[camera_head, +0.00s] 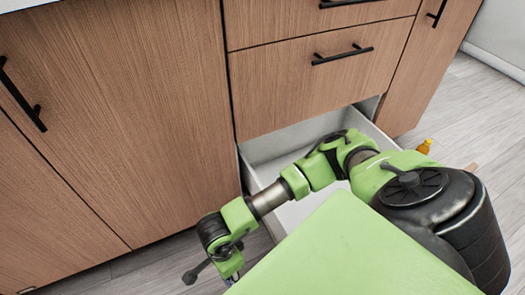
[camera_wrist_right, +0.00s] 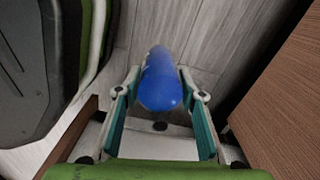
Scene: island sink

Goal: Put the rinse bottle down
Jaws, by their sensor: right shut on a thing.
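The rinse bottle (camera_wrist_right: 161,88) is blue. In the right wrist view it sits between the two fingers of my right gripper (camera_wrist_right: 160,94), which is shut on it. The grey plank floor shows behind and below the bottle. Whether its far end touches the floor I cannot tell. In the head view my right arm reaches left across the open drawer and bends down at the lower left. The bottle does not show in that view. My left gripper is in neither view.
A white drawer (camera_head: 292,141) stands open under wooden drawer fronts (camera_head: 330,75). A wooden cabinet door (camera_head: 120,120) is on the left. A small orange-yellow object (camera_head: 424,146) is on the grey floor (camera_head: 470,110) at right. In the wrist view a wooden panel (camera_wrist_right: 285,100) is close at right.

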